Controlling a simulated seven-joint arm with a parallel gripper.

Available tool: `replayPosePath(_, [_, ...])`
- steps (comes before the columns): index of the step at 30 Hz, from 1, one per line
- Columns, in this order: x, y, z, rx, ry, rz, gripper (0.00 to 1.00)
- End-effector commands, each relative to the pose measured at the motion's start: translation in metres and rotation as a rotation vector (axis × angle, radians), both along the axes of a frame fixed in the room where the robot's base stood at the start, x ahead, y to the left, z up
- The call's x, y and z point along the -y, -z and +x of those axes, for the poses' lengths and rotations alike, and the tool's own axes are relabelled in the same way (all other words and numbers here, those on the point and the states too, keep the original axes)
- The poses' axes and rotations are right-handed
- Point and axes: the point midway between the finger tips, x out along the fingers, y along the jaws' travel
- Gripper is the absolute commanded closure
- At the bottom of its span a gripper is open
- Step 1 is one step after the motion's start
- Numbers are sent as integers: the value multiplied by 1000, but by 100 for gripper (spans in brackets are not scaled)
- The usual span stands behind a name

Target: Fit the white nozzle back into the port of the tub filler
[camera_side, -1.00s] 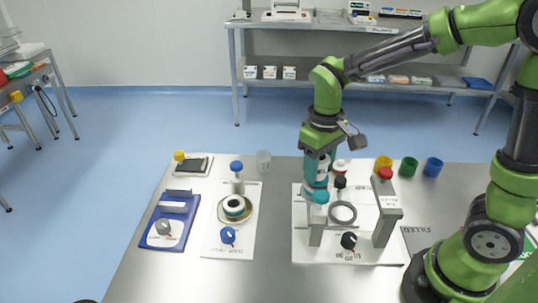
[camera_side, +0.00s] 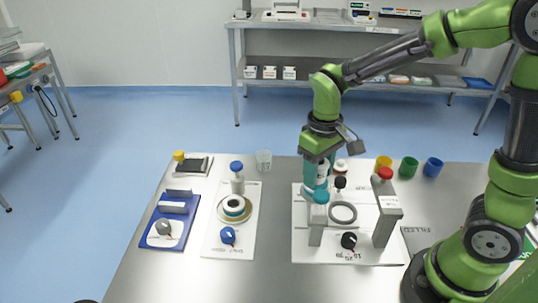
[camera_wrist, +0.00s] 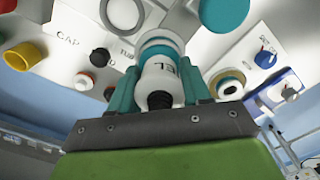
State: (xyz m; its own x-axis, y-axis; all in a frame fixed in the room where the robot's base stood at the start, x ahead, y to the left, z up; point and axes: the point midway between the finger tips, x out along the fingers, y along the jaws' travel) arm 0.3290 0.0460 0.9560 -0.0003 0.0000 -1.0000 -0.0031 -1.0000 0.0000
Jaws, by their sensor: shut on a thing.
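My gripper (camera_wrist: 160,98) is shut on a white piece (camera_wrist: 160,76) with a teal collar, dark lettering and a black end facing the wrist camera. It looks like the white nozzle, but its far end is hidden. In the side view my gripper (camera_side: 318,172) holds it roughly upright above the back left of the right-hand white board (camera_side: 302,252), just behind the teal-capped grey post (camera_side: 317,226). That post hides its lower end, so I cannot tell whether it touches a port.
A black knob (camera_side: 349,240) sits at the board's front. A small dark-topped piece (camera_side: 340,183) stands close right of my gripper. Yellow (camera_side: 383,163), green (camera_side: 408,167) and blue (camera_side: 433,167) cups stand behind. Other stations, including a blue tray (camera_side: 152,240), are at left.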

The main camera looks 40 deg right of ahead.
Motion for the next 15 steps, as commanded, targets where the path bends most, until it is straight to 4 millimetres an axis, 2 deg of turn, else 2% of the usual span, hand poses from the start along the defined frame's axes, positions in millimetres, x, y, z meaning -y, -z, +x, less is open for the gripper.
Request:
replayPosePath(1, [0, 0, 0, -1, 0, 0, 48])
replayPosePath(6, [0, 0, 0, -1, 0, 0, 23])
replayPosePath(15, [0, -1, 0, 0, 0, 0, 23])
